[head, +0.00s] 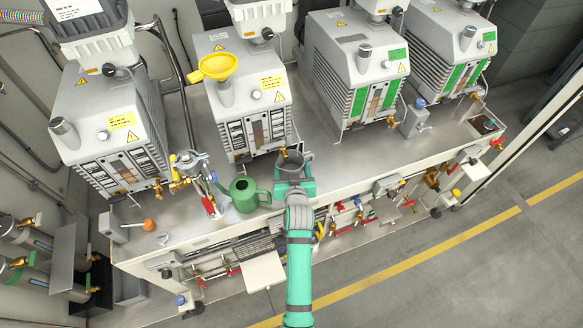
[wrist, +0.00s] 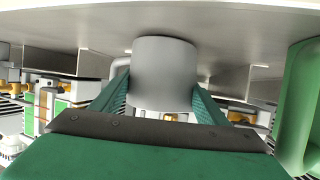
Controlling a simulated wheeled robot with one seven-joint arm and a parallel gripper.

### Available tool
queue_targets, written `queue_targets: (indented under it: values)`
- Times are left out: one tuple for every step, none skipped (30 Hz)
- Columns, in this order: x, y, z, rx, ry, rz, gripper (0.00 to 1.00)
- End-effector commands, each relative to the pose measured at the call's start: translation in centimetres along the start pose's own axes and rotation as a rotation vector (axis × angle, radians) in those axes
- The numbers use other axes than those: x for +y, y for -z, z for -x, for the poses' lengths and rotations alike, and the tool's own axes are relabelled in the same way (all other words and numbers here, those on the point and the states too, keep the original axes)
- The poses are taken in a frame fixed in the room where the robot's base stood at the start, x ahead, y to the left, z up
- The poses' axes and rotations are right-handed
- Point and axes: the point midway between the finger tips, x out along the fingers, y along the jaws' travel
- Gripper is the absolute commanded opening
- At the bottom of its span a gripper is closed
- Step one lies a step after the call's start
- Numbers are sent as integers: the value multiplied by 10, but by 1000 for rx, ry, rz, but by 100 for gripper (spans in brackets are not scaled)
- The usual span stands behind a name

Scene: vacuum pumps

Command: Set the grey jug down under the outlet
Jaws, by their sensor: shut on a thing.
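The grey jug (head: 292,162) is at the front of the bench, below the front of the pump with the yellow funnel (head: 252,110). My gripper (head: 293,182) is shut on the jug from the front. In the wrist view, which looks upside down, the jug (wrist: 165,70) stands between the two green fingers (wrist: 162,100). Its base is at or very near the bench surface (wrist: 245,30); I cannot tell if it touches. A brass outlet (head: 283,152) shows at the pump's lower front, close to the jug's rim. Whether it is directly over the opening is unclear.
A green watering can (head: 243,194) stands just left of the jug and shows large at the wrist view's right edge (wrist: 300,100). A valve assembly with red handle (head: 208,204) is farther left. The bench right of the jug (head: 345,150) is clear.

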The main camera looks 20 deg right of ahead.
Motion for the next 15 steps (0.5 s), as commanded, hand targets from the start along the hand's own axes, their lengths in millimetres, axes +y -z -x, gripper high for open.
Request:
queue_targets:
  values:
    - [0, 0, 0, 1, 0, 0, 43]
    - [0, 0, 0, 1, 0, 0, 43]
    - [0, 0, 0, 1, 0, 0, 43]
    - [0, 0, 0, 1, 0, 0, 43]
    - [0, -1, 0, 1, 0, 0, 43]
    - [0, -1, 0, 1, 0, 0, 43]
    - [0, -1, -1, 1, 0, 0, 43]
    - [0, -2, -1, 1, 0, 0, 43]
    - [0, -2, -1, 1, 0, 0, 43]
    - [0, -2, -1, 1, 0, 0, 43]
    - [0, -3, -1, 1, 0, 0, 43]
    - [0, -3, -1, 1, 0, 0, 43]
    - [0, -3, -2, 1, 0, 0, 70]
    - [0, -3, -1, 1, 0, 0, 77]
    - [0, -3, -1, 1, 0, 0, 87]
